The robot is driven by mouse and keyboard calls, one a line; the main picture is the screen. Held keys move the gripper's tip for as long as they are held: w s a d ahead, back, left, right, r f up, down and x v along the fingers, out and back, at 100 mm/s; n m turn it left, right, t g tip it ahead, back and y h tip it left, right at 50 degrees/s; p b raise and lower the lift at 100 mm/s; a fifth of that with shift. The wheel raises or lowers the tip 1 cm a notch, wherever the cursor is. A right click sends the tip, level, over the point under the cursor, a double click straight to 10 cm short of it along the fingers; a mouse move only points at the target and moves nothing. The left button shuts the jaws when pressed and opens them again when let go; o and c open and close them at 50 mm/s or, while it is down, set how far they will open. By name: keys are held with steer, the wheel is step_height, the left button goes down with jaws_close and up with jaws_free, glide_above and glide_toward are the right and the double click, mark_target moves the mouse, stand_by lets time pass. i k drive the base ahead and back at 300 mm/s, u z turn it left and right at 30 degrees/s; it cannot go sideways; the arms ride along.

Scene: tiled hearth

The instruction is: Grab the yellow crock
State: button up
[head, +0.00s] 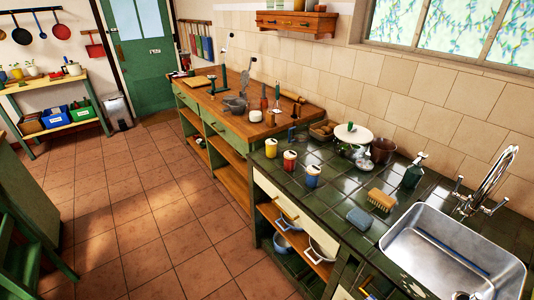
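The yellow crock (271,149) stands upright on the dark green tiled counter (335,205), near its front left corner.
A white-lidded pot (353,135) and a brown pot (383,151) stand behind the crocks. A blue sponge (360,218), a brush (381,200), a green bottle (414,172) and a metal sink (450,255) lie to the right. The tiled floor (150,220) in front is mostly clear.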

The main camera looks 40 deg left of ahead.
mark_target(271, 145)
steer(key=u, duration=0.05)
steer(key=k, duration=0.1)
steer(key=u, duration=1.55)
steer(key=i, duration=0.35)
steer(key=u, duration=0.05)
steer(key=k, duration=0.65)
steer(key=u, duration=0.55)
steer(key=i, duration=2.45)
